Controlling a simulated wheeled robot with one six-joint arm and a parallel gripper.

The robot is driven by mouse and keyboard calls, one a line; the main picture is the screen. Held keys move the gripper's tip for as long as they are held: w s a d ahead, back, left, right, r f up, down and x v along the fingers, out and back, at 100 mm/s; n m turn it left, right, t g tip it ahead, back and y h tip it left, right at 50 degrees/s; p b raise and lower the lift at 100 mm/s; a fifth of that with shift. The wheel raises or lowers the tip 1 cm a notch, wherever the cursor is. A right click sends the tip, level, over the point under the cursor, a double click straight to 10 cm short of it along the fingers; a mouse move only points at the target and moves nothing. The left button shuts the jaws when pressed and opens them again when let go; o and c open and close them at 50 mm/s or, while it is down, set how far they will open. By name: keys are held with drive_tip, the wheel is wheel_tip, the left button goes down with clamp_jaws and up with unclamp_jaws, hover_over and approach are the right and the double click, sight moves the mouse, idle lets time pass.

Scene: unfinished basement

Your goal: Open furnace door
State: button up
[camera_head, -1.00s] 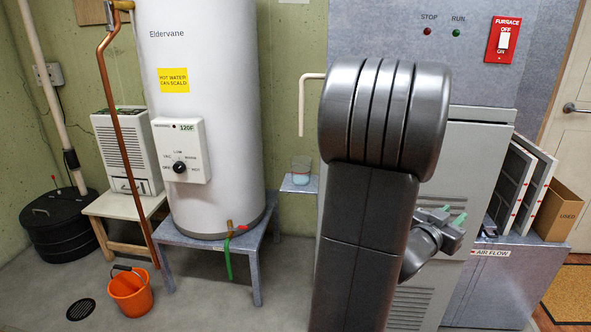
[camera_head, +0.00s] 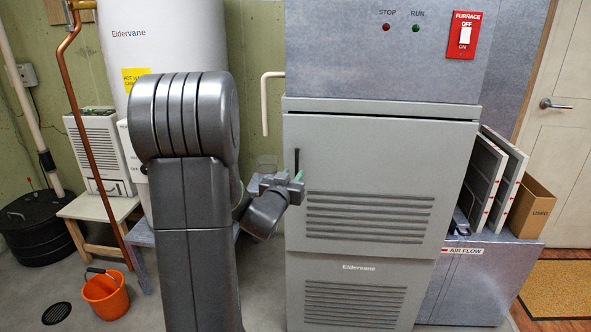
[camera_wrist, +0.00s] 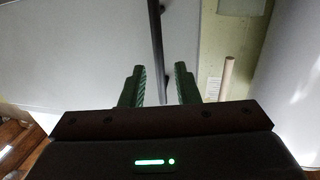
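The furnace door (camera_head: 400,160) is the grey upper panel with louvers on the furnace cabinet, and it looks shut. Its dark vertical handle (camera_head: 296,160) is near the door's left edge. My gripper (camera_head: 291,180) is at the lower part of this handle, in front of the door. In the wrist view, the green fingers of my gripper (camera_wrist: 158,72) are apart. The dark handle (camera_wrist: 156,30) lines up with the gap between them. Neither finger visibly presses on it, and I cannot tell how deep it sits between them.
A lower louvered panel (camera_head: 350,300) is below the door. A red furnace switch (camera_head: 463,35) is above right. Filter panels (camera_head: 492,180) and a cardboard box (camera_head: 532,208) are at the right. The water heater (camera_head: 165,40) is behind my arm. An orange bucket (camera_head: 104,295) is on the floor.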

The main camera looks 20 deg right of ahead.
sight(296, 170)
drive_tip(key=shift+x, duration=2.35)
clamp_jaws()
